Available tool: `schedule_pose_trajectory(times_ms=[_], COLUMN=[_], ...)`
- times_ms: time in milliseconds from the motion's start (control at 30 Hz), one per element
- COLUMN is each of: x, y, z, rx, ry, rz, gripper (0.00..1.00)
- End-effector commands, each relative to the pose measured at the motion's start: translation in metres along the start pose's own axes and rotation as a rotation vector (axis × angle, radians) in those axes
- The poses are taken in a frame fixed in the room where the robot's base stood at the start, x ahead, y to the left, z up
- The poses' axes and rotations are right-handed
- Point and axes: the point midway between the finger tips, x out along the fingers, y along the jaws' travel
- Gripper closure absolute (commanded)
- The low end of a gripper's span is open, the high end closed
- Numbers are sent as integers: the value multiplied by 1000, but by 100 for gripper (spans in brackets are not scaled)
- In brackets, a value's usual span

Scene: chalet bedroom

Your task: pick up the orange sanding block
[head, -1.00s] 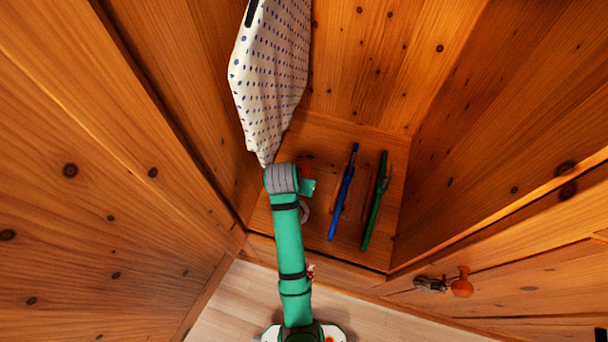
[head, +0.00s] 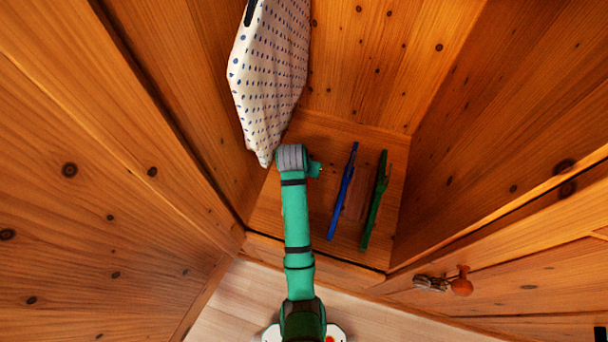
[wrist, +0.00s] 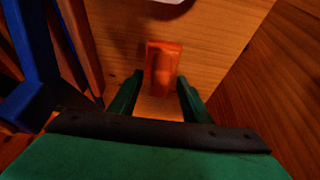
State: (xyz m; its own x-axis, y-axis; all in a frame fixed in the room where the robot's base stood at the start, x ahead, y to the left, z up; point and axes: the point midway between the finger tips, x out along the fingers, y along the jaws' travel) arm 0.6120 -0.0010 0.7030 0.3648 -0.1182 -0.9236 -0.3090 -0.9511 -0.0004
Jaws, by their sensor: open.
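The orange sanding block (wrist: 163,62) lies on the wooden cupboard floor in the wrist view, its long side pointing away from my gripper. My gripper (wrist: 159,84) is open, with one green finger on each side of the block's near end. The block shows just ahead of and between the fingertips; I cannot tell whether either finger touches it. In the head view my arm reaches into the cupboard and hides the block and the fingers.
A blue tool (head: 342,192) and a green tool (head: 376,200) lie right of my arm, with a brown piece (head: 357,195) between them. A dotted white cloth bag (head: 268,80) hangs beside my wrist. Wooden walls (head: 500,120) close in the space.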

Motion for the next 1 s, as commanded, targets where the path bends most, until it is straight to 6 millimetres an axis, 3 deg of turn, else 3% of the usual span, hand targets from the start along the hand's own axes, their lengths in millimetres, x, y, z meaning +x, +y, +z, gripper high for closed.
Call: schedule_pose_trajectory(times_ms=[67, 267, 767, 1000], x=[0, 0, -10, -11], y=[0, 0, 0, 37], z=[0, 0, -4, -4], rx=[0, 0, 0, 5], ry=[0, 0, 1, -2], rz=[0, 0, 0, 2], gripper=[56, 100, 100, 100])
